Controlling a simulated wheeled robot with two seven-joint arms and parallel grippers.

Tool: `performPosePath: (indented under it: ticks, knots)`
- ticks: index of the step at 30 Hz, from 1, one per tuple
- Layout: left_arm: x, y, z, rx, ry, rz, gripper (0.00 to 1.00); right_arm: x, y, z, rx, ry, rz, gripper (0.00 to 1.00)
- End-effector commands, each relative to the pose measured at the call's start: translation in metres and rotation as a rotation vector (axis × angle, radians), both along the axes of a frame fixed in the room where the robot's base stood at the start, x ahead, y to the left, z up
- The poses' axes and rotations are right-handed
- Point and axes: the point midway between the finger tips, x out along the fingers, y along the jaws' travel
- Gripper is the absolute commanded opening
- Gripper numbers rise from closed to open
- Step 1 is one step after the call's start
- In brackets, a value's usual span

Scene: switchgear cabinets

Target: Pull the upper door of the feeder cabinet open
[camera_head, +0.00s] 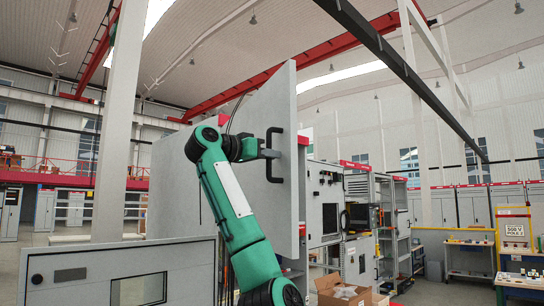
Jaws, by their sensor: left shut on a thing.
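The upper door (284,209) of the feeder cabinet is a tall, light grey panel in the middle of the view. It stands swung out, seen at a steep angle, with its right edge towards the open cabinet interior. A black bar handle (274,173) is on its face. The fingertips are small and partly merge with the dark handle. My right gripper is not in view.
A grey panel with a window (138,289) stands low at the left. Open equipment cabinets (326,205) are right of the door. A cardboard box (345,291) sits at the bottom, right of my arm. A white column (119,125) rises at left.

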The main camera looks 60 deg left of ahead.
Motion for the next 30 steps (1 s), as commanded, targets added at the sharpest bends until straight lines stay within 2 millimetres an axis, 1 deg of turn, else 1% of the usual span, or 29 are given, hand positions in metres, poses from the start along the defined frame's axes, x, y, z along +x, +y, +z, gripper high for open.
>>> performPosePath:
  ticks: [1,11,12,13,26,30]
  knots:
    - [-0.0019,0.0007,0.0026,0.000,-0.008,0.001,0.00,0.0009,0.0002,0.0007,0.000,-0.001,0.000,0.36]
    - [-0.0023,0.0010,0.0029,0.000,-0.008,0.000,0.00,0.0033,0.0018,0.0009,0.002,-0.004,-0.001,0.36]
    - [-0.0023,0.0010,0.0029,0.000,-0.008,0.000,0.16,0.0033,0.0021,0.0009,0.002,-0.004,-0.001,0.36]
    - [-0.0023,0.0010,0.0028,0.000,-0.008,0.000,0.19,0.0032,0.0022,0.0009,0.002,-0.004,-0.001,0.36]
    - [-0.0014,0.0007,0.0010,0.000,-0.003,-0.001,0.19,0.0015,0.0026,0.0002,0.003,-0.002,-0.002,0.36]
    - [-0.0080,0.0004,-0.0002,0.000,-0.005,0.000,0.19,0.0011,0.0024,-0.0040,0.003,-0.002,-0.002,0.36]
